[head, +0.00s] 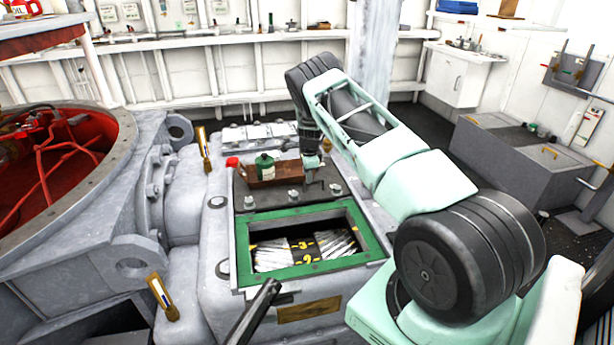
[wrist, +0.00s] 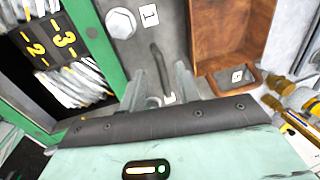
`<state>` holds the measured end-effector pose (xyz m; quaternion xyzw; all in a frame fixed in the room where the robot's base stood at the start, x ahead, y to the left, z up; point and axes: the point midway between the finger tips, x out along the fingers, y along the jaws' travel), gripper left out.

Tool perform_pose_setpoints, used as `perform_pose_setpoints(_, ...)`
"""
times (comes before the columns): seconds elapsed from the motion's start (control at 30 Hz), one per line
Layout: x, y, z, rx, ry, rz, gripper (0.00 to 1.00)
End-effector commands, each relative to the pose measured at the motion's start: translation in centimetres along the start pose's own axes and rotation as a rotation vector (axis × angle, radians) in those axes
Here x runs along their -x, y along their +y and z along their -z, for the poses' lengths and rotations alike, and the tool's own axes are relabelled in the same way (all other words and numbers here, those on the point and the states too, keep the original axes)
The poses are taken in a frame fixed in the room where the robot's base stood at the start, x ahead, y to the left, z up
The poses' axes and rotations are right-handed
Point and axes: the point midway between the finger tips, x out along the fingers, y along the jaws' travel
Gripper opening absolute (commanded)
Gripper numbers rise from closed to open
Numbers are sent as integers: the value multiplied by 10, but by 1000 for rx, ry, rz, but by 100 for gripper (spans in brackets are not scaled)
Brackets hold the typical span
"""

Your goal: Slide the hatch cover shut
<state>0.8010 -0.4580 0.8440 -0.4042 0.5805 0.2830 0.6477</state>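The hatch cover (head: 262,200) is a dark grey plate with bolt heads, lying behind the opening. The green hatch frame (head: 372,243) surrounds the opening, which is uncovered and shows white bundles (head: 272,255) and yellow markings inside. The frame also shows at left in the wrist view (wrist: 92,40). My gripper (head: 312,182) is low over the right part of the cover. In the wrist view my gripper (wrist: 160,82) has its fingers apart, with a dark bar handle (wrist: 157,62) showing between them. I cannot tell whether either finger touches it.
A brown wooden box (head: 290,172) and a green can (head: 264,166) stand at the cover's far side; the box is close right of my fingers in the wrist view (wrist: 232,30). A red-lined round opening (head: 40,170) lies left. A grey chest (head: 520,155) stands right.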

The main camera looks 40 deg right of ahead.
Motion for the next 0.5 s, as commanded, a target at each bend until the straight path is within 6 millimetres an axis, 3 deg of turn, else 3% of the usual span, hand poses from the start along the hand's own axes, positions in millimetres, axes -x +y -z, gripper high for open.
perform_pose_setpoints(0.2,-20,0,0,0,-1,0,33)
perform_pose_setpoints(0.5,-26,0,-1,0,-1,0,33)
